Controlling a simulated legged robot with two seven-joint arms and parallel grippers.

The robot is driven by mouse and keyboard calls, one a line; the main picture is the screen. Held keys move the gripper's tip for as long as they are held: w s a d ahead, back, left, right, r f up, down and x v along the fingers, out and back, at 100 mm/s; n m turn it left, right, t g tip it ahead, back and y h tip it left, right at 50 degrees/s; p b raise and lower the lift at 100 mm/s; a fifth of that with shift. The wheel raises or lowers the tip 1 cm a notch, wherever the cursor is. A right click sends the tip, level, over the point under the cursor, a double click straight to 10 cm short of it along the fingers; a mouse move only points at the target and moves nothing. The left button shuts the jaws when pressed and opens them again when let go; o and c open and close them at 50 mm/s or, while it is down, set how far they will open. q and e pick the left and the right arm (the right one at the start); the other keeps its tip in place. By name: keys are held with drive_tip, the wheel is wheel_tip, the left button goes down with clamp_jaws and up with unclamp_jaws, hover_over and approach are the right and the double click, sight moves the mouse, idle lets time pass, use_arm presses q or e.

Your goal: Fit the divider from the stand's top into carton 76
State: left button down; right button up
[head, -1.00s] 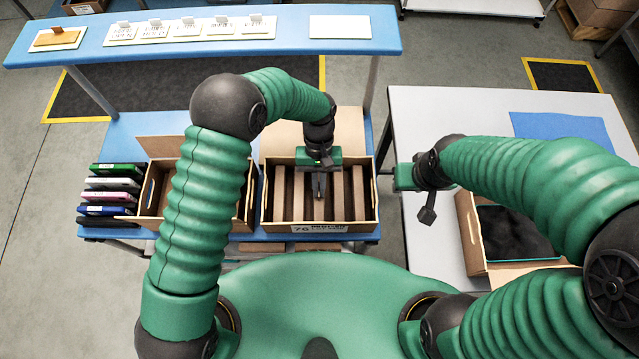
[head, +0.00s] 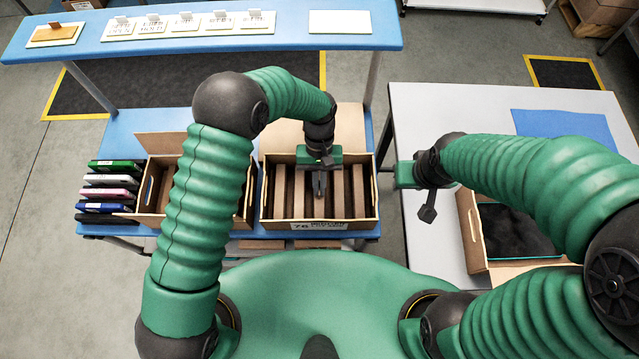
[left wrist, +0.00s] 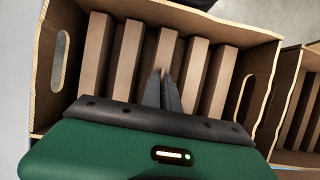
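The divider's lower part is hidden.
A second carton (head: 150,190) stands at left, partly behind my left arm, beside stacked coloured cases (head: 108,190). A brown board (head: 350,125) lies behind carton 76. A carton with dark contents (head: 474,235) sits on the grey table (head: 440,110). A blue shelf (head: 290,38) runs behind.

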idle(0.3)
use_arm(q)
drive_tip(key=c, duration=1.5)
unclamp_jaws()
drive_tip(key=shift+c, duration=0.2)
drive_tip(key=s+r+p+v, duration=0.1)
drive_tip(key=p+v, duration=0.4)
drive_tip(key=v, duration=1.8)
drive_tip(key=shift+s+p, duration=0.35)
drive_tip(key=shift+s, duration=0.2)
drive_tip(key=shift+d, duration=0.1)
